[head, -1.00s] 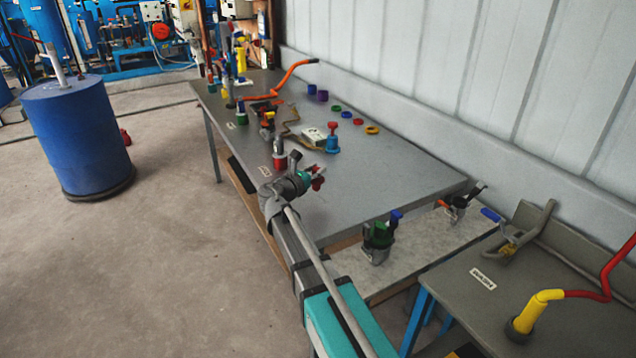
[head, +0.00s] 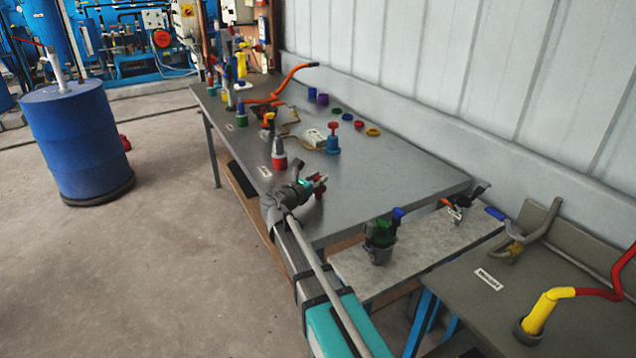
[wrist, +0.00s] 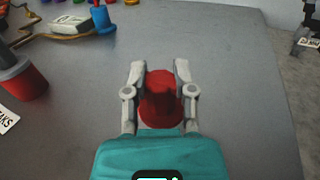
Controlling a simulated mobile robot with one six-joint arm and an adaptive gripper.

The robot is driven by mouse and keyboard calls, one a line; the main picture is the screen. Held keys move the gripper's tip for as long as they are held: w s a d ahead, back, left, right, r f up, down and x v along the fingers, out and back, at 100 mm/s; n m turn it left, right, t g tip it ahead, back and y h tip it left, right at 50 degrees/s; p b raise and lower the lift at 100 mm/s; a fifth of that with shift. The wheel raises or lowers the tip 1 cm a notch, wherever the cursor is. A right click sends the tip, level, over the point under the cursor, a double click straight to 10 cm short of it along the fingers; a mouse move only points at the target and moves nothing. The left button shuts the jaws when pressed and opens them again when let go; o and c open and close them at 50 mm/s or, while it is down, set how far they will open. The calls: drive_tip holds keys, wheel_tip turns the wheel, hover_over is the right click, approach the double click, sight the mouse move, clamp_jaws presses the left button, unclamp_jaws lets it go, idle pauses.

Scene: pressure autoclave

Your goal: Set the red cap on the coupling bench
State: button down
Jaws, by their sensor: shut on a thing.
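The red cap (wrist: 162,96) is between the two fingers of my gripper (wrist: 160,72) in the wrist view, and the gripper is shut on it. The cap looks upright, with the grey bench top behind and below it. In the head view the red cap (head: 319,190) shows as a small red patch at the end of my gripper (head: 320,181), low over the near part of the coupling bench (head: 390,185). I cannot tell whether its base touches the bench.
A grey-and-red piece (head: 279,158) stands just left of my gripper. Several coloured rings lie by the wall. Bench space right of my gripper is clear. A lower shelf (head: 350,268) holds a green-and-grey piece (head: 380,240).

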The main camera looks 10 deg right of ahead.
drive_tip(key=shift+f, duration=0.2)
drive_tip(key=shift+c, duration=2.2)
unclamp_jaws()
drive_tip(key=shift+r, duration=0.1)
drive_tip(key=shift+r, duration=0.2)
drive_tip(key=v, duration=1.2)
